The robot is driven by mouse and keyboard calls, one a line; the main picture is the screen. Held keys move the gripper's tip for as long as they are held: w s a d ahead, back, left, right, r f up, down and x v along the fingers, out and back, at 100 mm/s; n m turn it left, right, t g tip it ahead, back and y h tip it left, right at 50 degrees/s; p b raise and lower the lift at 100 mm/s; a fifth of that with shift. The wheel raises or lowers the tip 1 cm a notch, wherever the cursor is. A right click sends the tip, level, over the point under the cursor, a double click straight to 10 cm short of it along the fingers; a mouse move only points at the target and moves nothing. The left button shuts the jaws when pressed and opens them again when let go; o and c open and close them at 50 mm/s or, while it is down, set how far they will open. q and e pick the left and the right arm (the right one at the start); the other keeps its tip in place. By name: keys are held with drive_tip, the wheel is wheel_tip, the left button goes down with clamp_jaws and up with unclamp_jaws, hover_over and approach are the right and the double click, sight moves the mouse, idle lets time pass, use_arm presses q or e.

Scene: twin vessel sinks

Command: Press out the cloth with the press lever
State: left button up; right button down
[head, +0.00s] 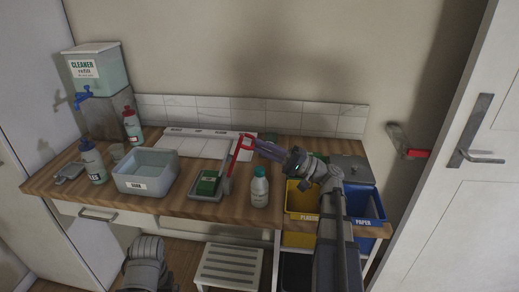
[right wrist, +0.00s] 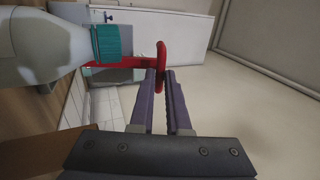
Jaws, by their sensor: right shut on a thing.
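My right gripper (head: 254,143) is shut on a red handle (head: 240,149) over the back middle of the counter. The handle stands tilted beside a small grey tray (head: 194,195) that holds a green block (head: 207,183). I cannot tell how the handle joins the tray. No cloth can be made out clearly. Only a grey part of my left arm shows at the bottom of the head view; its jaws are not seen.
A white bottle with a teal cap (head: 259,188) stands close in front of my right gripper. A grey-blue basin (head: 146,172) is left of the tray. Yellow (head: 302,200) and blue (head: 364,205) bins are at the right.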

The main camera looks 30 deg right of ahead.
drive_tip(key=shift+a+f, duration=0.2)
drive_tip(key=shift+f, duration=0.05)
drive_tip(key=c, duration=1.2)
unclamp_jaws()
drive_tip(key=o, duration=0.3)
drive_tip(key=shift+d, duration=0.1)
drive_tip(key=b+v, duration=0.3)
drive_tip(key=v, duration=0.4)
drive_tip(key=shift+s+d, duration=0.2)
drive_tip(key=shift+d, duration=0.15)
